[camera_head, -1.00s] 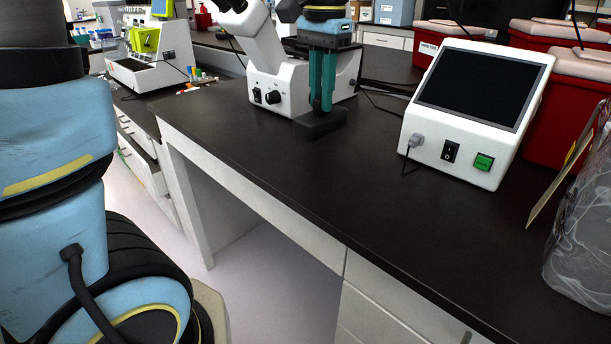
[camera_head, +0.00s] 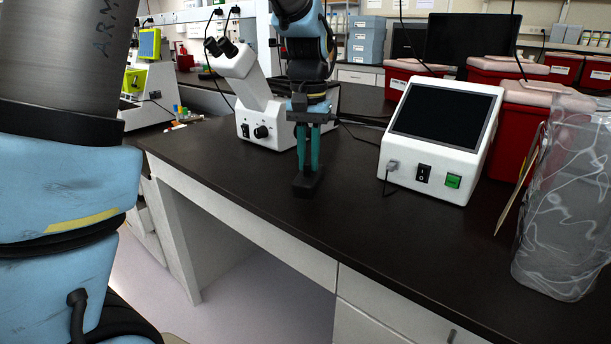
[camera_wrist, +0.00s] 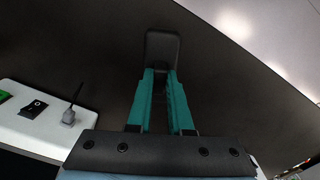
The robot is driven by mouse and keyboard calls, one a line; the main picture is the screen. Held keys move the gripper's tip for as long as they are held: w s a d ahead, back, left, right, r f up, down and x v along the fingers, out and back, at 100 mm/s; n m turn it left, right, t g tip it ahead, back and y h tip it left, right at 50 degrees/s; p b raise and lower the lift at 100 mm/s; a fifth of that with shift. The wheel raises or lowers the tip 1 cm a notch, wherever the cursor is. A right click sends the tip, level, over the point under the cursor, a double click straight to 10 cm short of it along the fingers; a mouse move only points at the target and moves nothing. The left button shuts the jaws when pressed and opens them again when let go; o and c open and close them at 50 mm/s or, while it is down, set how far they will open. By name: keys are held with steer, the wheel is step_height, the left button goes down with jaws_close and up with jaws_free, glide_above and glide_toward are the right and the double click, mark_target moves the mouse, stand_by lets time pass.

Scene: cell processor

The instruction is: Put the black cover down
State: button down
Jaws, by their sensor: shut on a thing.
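The black cover (camera_head: 308,184) is between the teal fingertips of my gripper (camera_head: 308,165), at or just above the black bench top; I cannot tell whether it touches. It also shows in the wrist view (camera_wrist: 162,50), its rounded black end sticking out past the fingers. My gripper points down, shut on the cover, in front of the microscope and left of the white screen device. In the wrist view, the two teal fingers of my gripper (camera_wrist: 162,85) flank the cover.
The white microscope (camera_head: 245,95) stands behind and left of my gripper. The white device with a dark screen (camera_head: 440,140) stands to the right. Red bins (camera_head: 505,125) and a translucent grey bag (camera_head: 565,210) are farther right. The bench top (camera_head: 350,225) is clear in front.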

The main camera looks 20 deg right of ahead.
mark_target(308, 175)
steer(key=shift+f+p, duration=0.3)
steer(key=shift+f, duration=1.75)
steer(key=shift+f, duration=0.1)
steer(key=c, duration=0.8)
jaws_free()
step_height(308, 175, up, 12)
steer(key=shift+r+b, duration=0.1)
steer(key=shift+b, duration=0.55)
